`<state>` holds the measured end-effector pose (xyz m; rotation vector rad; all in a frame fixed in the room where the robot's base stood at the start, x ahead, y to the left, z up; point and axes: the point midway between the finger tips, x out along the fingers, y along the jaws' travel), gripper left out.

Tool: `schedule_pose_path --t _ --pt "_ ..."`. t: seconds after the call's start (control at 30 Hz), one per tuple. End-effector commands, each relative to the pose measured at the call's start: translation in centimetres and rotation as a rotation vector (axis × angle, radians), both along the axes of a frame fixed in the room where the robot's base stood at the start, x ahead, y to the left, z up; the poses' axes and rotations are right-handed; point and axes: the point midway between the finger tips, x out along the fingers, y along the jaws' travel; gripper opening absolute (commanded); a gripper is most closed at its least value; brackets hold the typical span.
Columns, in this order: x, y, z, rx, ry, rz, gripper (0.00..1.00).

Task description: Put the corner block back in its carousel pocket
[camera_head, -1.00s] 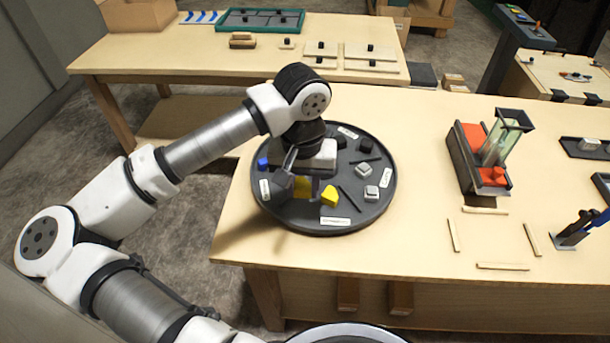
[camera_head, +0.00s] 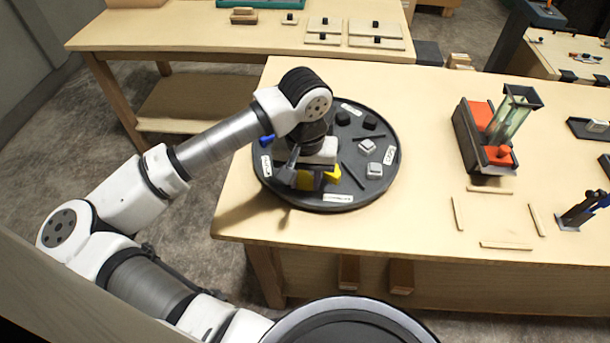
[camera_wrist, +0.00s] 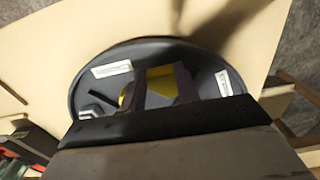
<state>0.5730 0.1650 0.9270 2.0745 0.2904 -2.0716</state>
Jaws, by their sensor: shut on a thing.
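The round dark carousel (camera_head: 384,187) lies on the near table, with white labels around its rim. My gripper (camera_head: 306,181) is low over the carousel's front left part. It is shut on a block, mostly hidden by the fingers; I take it for the corner block. In the wrist view, yellow (camera_wrist: 159,73) shows between the fingers of my gripper (camera_wrist: 162,90). A yellow piece (camera_head: 333,173) shows just right of the fingers on the carousel. I cannot tell whether the held block touches the carousel, and its pocket is hidden.
Grey-white blocks (camera_head: 374,170) and black pieces (camera_head: 343,118) sit on the carousel, with thin dark dividers. A blue piece (camera_head: 267,140) is at its left edge. A red and black device with a clear tube (camera_head: 507,118) stands to the right. The tabletop between is clear.

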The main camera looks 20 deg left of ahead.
Motion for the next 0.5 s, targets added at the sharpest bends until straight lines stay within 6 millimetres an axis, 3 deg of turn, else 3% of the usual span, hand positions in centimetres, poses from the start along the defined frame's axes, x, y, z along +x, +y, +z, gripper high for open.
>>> schedule_pose_path --t 0.5 --pt "0.0 0.0 -0.65 0.0 0.0 0.0 0.07"
